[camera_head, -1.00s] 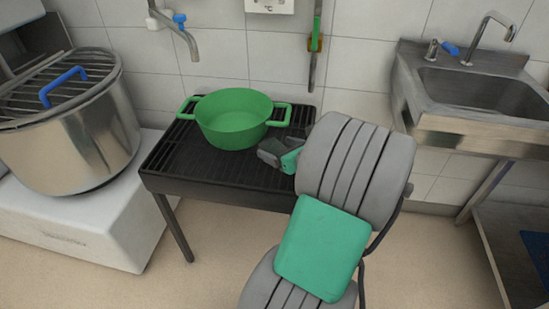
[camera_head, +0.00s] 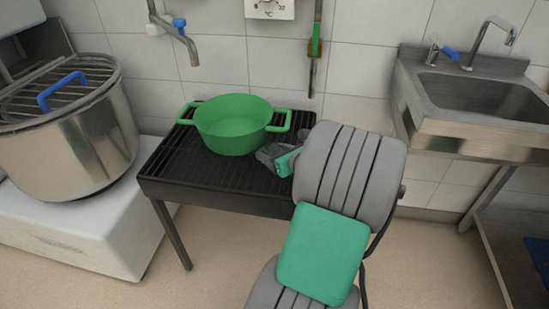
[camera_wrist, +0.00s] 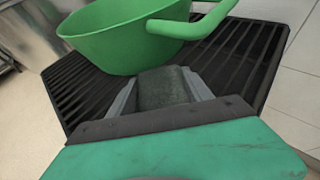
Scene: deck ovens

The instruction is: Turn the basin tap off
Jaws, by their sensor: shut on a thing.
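The steel basin (camera_head: 485,105) stands on the right in the head view. Its tap (camera_head: 490,42) has a curved spout over the basin and a blue lever (camera_head: 450,52) beside it at the back left rim. No water stream can be made out. My gripper (camera_head: 268,153) is far left of the basin, low over the black slatted stand. In the wrist view my gripper (camera_wrist: 165,85) has a dark grey-green block (camera_wrist: 163,88) between its fingers and is shut on it. The block's lower part is hidden.
A green pot (camera_head: 232,130) sits on the black slatted stand (camera_head: 190,165), close to my gripper. A wall tap (camera_head: 185,45) with a blue handle hangs above it. A steel kettle (camera_head: 75,140) stands at left. The floor in front is clear.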

